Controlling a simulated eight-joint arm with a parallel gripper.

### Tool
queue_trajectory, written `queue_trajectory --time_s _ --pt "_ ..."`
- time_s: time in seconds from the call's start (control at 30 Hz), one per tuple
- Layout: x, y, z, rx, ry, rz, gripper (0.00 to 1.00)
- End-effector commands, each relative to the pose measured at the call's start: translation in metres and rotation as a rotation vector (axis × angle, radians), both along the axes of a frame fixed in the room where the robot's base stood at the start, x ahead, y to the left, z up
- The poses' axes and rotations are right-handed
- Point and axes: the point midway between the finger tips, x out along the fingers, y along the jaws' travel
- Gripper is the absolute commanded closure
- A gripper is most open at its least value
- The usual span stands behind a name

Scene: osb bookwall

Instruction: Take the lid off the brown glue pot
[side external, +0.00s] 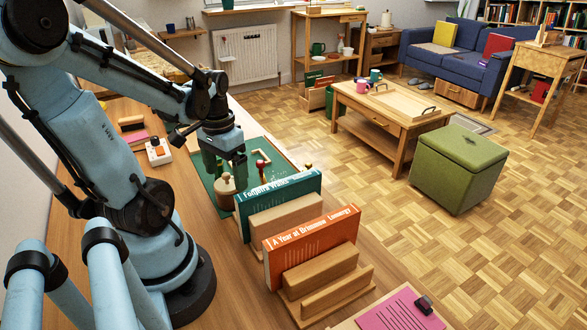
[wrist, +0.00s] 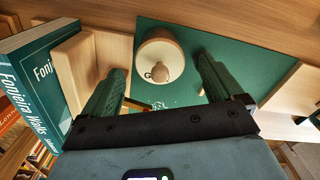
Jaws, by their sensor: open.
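The glue pot (side external: 228,203) stands on the green mat, brownish, with a lighter wooden lid and round knob (side external: 226,178) on top. In the wrist view the pot (wrist: 150,45) lies beyond the fingertips, with the lid knob (wrist: 160,73) facing the camera; part of a dark letter shows beside the knob. My gripper (side external: 226,168) points down just above the pot, partly hiding it in the side view. In the wrist view its two green fingers (wrist: 162,66) are wide apart, one on each side of the knob, with nothing between them gripped. The exact height gap is hard to tell.
A teal book (side external: 283,198) in a wooden bookend stands close to the pot, also seen at left in the wrist view (wrist: 35,85). An orange book (side external: 312,248) stands nearer. A red-topped item (side external: 262,160) is on the green mat (side external: 205,180) to the right.

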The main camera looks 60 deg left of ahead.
Motion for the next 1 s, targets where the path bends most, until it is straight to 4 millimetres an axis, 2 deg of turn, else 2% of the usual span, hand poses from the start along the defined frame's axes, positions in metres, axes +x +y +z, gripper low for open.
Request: queue_trajectory --time_s 0.2,0.47,0.87,1.0 --pt "-0.0002 -0.0001 -0.0112 0.000 0.000 0.000 0.06" --pt "-0.0004 -0.0002 -0.0120 0.000 0.000 0.000 0.06" --pt "-0.0004 -0.0002 -0.0118 0.000 0.000 0.000 0.65" --pt "-0.0004 -0.0002 -0.0118 0.000 0.000 0.000 0.66"
